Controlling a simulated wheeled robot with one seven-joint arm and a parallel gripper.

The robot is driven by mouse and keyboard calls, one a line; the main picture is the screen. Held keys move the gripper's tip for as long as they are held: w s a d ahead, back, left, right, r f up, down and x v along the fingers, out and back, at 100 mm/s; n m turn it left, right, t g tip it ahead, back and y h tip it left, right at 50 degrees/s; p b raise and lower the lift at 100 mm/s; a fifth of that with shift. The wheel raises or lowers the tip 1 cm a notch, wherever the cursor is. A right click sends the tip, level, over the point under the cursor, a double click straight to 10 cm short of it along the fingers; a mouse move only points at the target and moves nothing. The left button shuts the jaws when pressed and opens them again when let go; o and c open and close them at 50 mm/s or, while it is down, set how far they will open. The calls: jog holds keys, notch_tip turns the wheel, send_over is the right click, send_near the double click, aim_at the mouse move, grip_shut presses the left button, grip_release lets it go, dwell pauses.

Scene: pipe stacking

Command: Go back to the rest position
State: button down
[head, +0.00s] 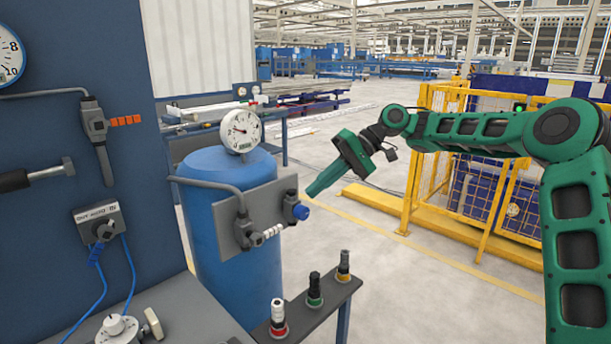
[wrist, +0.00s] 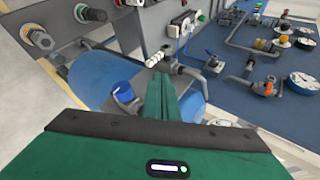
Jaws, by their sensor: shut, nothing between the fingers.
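My gripper (head: 322,183) is at the end of my green arm, in free air to the right of the blue tank (head: 232,215) in the head view. Its fingers are together, with nothing between them. They point down and left, close to the blue knob (head: 301,212) on the tank's grey plate. In the wrist view my shut fingers (wrist: 168,85) stand in the middle, with the blue knob (wrist: 123,94) to their left. I cannot tell the exact gap between fingertips and knob, but no grip on it shows.
A pressure gauge (head: 239,131) tops the tank. A small stand (head: 318,308) with several coloured connectors is below. A blue panel (head: 60,150) with fittings fills the left. A yellow fence (head: 440,190) stands behind my arm. The floor between tank and fence is clear.

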jog(key=s+d+f+m+t+h, duration=0.1)
jog(key=s+d+f+m+h, duration=0.25)
jog(key=s+d, duration=0.65)
jog(key=s+d+f+m+t+h, duration=0.2)
jog(key=s+d+f+h, duration=0.25)
jog(key=s+d, duration=0.55)
jog(key=s+d+f+m+h, duration=0.1)
jog(key=s+d+f+m, duration=0.1)
jog(key=s+d, duration=0.5)
jog(key=s+d+f+m+h, duration=0.1)
jog(key=s+d, duration=0.6)
jog(key=s, duration=0.7)
jog(key=shift+s+d+f+m, duration=0.2)
jog(key=shift+d+f+m, duration=0.2)
jog(key=shift+m, duration=0.35)
jog(key=shift+w+f, duration=0.2)
jog(key=shift+w, duration=0.45)
